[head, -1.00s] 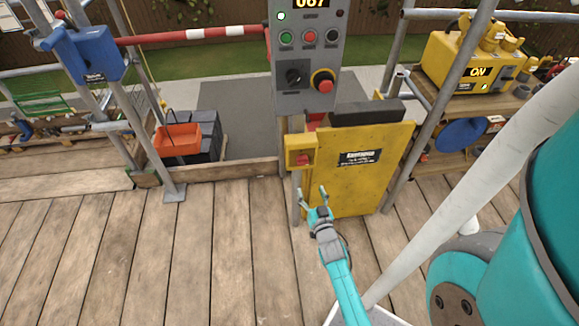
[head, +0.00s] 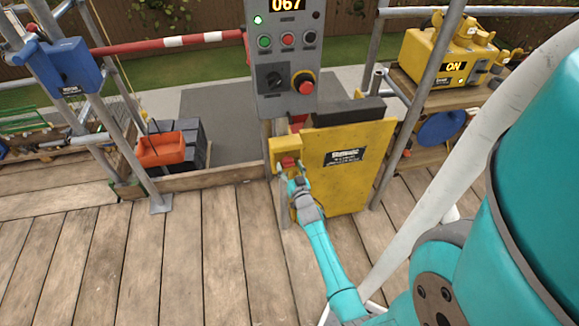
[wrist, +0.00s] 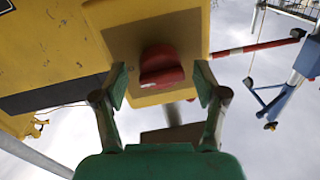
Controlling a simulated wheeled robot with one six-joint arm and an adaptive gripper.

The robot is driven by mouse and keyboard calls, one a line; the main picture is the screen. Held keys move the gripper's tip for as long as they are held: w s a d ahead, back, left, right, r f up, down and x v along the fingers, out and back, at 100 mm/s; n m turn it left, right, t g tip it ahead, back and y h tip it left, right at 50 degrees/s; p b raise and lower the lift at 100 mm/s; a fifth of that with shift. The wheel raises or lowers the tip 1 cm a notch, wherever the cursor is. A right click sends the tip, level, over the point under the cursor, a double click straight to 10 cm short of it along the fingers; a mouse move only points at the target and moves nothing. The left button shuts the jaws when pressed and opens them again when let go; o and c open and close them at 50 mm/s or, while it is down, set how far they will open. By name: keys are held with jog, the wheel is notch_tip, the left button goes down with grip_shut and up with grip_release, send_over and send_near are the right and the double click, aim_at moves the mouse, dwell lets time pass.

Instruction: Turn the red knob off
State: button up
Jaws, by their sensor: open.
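The red knob (head: 288,162) sits on the front of a small yellow box (head: 279,149) beside the top left of a yellow panel (head: 343,180) with a black label. In the wrist view the red knob (wrist: 161,66) lies between the two fingers of my gripper (wrist: 160,82), with clear gaps on both sides. In the head view my open gripper (head: 293,172) is right at the knob and partly covers it. I cannot tell how deep the fingers reach around the knob.
A grey control box (head: 283,60) with buttons, a black switch and a red stop button stands above. A yellow machine (head: 447,58) showing "ON" stands at right. An orange basket (head: 162,150) and scaffold poles stand at left. The plank floor is clear.

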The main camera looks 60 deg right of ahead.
jog(key=shift+w+d, duration=0.2)
jog(key=c, duration=1.1)
